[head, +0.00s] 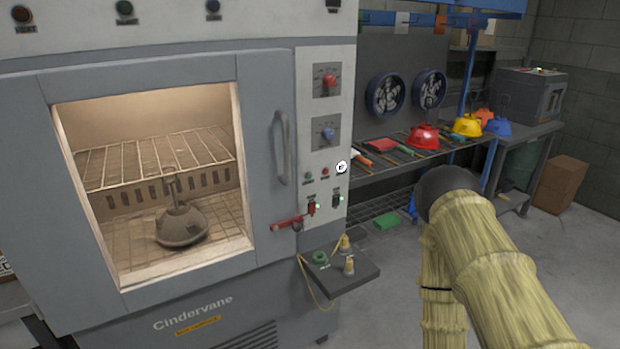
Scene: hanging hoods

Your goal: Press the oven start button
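The grey oven (268,90) stands at the left, its window lit. Its control panel (305,110) is on the right side of the front. My arm, in a straw-coloured sleeve, bends at a dark joint at the right, apart from the panel. My gripper is not in view.
A grey hood-shaped object (182,225) is inside the oven. The door handle (281,147) and a red lever (290,222) stick out. A small shelf (350,275) juts below the panel. A bench (375,155) with tools and coloured hoods stands behind. A white round mark overlaps the panel's right edge.

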